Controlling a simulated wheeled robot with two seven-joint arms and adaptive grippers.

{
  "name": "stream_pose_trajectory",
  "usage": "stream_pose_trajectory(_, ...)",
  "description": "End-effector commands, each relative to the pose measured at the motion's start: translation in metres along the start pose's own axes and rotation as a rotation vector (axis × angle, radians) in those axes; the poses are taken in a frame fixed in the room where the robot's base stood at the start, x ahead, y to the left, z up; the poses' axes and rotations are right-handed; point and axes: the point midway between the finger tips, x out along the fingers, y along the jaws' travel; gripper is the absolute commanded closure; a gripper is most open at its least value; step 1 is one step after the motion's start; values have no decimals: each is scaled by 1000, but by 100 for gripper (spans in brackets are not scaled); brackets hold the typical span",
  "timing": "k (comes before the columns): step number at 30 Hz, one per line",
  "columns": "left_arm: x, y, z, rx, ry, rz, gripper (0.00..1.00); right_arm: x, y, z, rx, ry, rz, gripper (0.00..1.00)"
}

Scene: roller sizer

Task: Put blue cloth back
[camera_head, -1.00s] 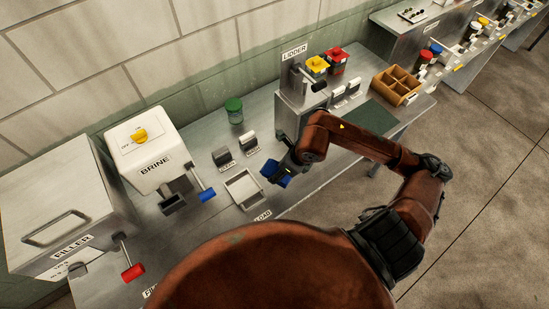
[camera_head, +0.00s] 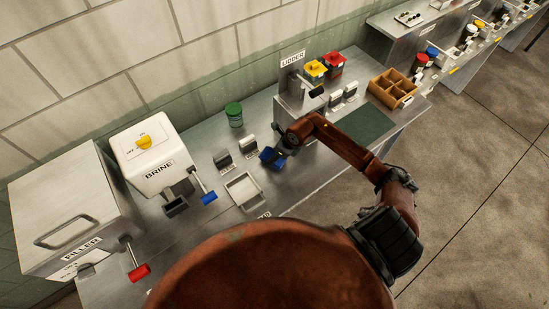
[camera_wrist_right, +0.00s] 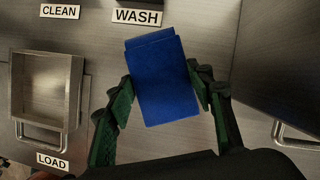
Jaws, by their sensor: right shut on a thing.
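The blue cloth (camera_head: 269,157) is a dark blue folded block, held by my right gripper (camera_head: 279,151) over the metal bench (camera_head: 290,188). In the right wrist view the cloth (camera_wrist_right: 166,82) sits between the two fingers of my right gripper (camera_wrist_right: 160,88), which are shut on it from both sides. Beyond it are the labels CLEAN (camera_wrist_right: 59,11) and WASH (camera_wrist_right: 137,16) on the bench. Whether the cloth touches the bench cannot be told. My left gripper is not in view.
A metal tray (camera_head: 261,201) by the LOAD label (camera_wrist_right: 52,161) lies left of the cloth. Two small holders (camera_head: 223,161) (camera_head: 249,148) stand behind the tray. The lidder (camera_head: 293,97) stands behind my right arm, and a green mat (camera_head: 366,123) lies to the right.

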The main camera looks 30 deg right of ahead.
Motion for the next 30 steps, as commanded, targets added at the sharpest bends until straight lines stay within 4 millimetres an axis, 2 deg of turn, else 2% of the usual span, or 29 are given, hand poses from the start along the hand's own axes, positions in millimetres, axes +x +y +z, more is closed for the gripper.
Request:
stream_pose_trajectory(1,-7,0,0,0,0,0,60,5,3,-4,4,3,6,74)
stream_pose_trajectory(6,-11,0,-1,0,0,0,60,18,2,-8,1,0,2,74)
stream_pose_trajectory(15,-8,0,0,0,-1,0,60,22,1,-10,0,1,1,74)
stream_pose_trajectory(16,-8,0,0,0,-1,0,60,21,1,-10,0,1,2,50)
stream_pose_trajectory(23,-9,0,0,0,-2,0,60,20,1,-10,0,1,2,34)
stream_pose_trajectory(30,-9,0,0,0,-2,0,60,20,2,-10,0,1,2,34)
